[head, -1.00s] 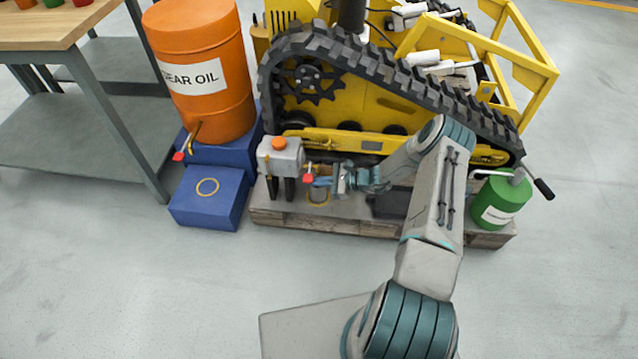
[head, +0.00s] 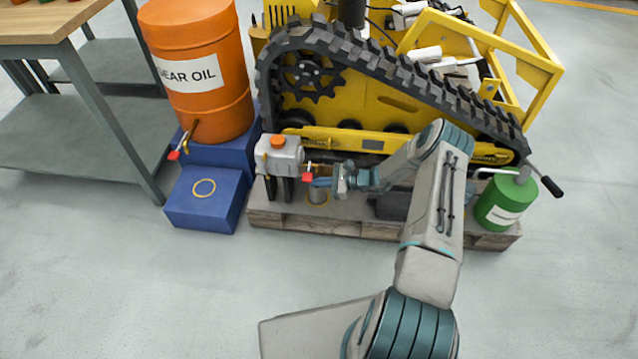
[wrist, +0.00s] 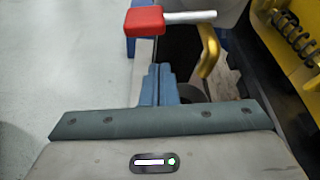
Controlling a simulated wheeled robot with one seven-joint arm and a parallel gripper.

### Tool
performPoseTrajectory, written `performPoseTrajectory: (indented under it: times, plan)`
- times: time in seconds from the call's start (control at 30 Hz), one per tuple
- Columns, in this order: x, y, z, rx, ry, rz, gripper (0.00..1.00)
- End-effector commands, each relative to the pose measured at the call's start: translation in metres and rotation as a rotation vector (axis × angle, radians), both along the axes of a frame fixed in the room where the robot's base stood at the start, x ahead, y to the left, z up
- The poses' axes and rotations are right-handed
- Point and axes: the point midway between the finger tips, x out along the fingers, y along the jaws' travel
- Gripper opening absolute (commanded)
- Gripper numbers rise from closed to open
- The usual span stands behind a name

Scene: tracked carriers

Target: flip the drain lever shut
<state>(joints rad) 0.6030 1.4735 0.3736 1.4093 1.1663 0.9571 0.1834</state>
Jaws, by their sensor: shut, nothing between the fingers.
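A drain lever with a red grip (head: 307,176) is on the right side of a grey housing with an orange cap (head: 278,155). In the wrist view the red grip (wrist: 145,21) ends a silver rod that runs level to the right, above a brass spout (wrist: 208,50). My gripper (head: 321,182) is just right of the red grip in the head view. Its blue fingers (wrist: 157,84) are shut and empty, pointing toward the grip. A small gap shows between them in the wrist view; I cannot tell if they touch.
An orange gear oil drum (head: 200,110) with its own red-tipped lever (head: 174,155) stands on blue blocks (head: 205,215) at the left. A yellow tracked machine (head: 390,105) is behind my arm on a pallet (head: 340,226). A green can (head: 505,205) stands right. The front floor is clear.

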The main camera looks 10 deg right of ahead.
Motion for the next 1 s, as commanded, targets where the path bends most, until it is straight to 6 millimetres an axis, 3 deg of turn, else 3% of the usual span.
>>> performPoseTrajectory:
  times: [0.03, 0.1, 0.13, 0.2, 0.5, 0.7, 1.0]
  plan:
    - [0.001, 0.0, -0.014, 0.0, 0.0, 0.001, 0.0]
    - [0.002, 0.0, -0.022, 0.001, 0.0, 0.002, 0.0]
    - [-0.001, -0.011, -0.008, -0.002, 0.0, -0.003, 0.0]
    - [-0.009, -0.027, 0.001, -0.001, 0.0, -0.004, 0.0]
    - [-0.029, -0.074, 0.017, -0.001, -0.001, 0.003, 0.0]
    - [-0.034, -0.086, 0.02, 0.0, 0.0, 0.002, 0.0]
    - [-0.034, -0.087, 0.02, 0.0, 0.0, 0.002, 0.0]
